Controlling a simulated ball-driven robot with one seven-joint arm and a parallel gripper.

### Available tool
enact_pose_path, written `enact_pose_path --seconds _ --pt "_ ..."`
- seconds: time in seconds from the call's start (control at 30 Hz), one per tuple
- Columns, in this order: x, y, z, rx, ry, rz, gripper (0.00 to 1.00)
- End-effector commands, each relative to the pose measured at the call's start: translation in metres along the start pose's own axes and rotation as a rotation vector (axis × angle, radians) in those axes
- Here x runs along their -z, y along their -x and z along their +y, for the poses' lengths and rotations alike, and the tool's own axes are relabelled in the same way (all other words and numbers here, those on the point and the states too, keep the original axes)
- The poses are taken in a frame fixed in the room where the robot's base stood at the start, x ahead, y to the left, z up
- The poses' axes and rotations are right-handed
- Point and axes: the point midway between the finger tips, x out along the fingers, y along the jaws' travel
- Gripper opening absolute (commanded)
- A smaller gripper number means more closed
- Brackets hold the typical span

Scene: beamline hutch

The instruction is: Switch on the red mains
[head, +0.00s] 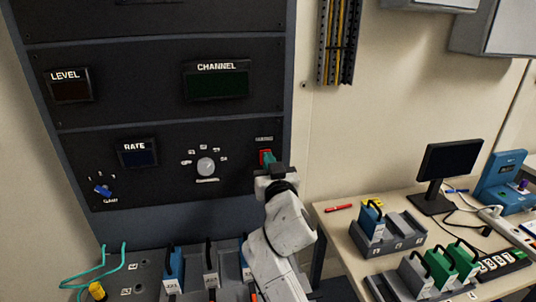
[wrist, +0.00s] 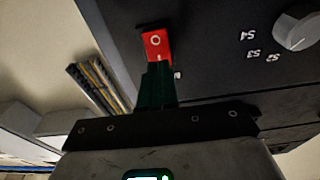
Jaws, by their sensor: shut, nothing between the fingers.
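The red mains switch (head: 264,155) sits at the lower right of the dark rack panel, under a small pale label. In the wrist view the red switch (wrist: 156,43) shows a white ring mark on its face; the end nearest my fingers is partly hidden. My gripper (head: 269,159) is shut and empty, right in front of the switch. In the wrist view its dark green fingertips (wrist: 157,72) overlap the near edge of the switch. I cannot tell whether they touch it.
A round selector knob (head: 206,166) and a blue knob (head: 102,190) are on the same panel, left of the switch. Below stands a bench with cables and blocks (head: 172,270). A table with a monitor (head: 450,165) and trays is at right.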

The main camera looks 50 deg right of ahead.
Motion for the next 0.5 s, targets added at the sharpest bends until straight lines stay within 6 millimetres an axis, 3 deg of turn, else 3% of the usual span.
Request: enact_pose_path --seconds 0.13,0.5 --pt "0.0006 -0.0087 0.0003 -0.001 0.000 0.000 0.00" --pt "-0.0006 -0.0100 -0.0001 0.000 0.000 0.000 0.00"
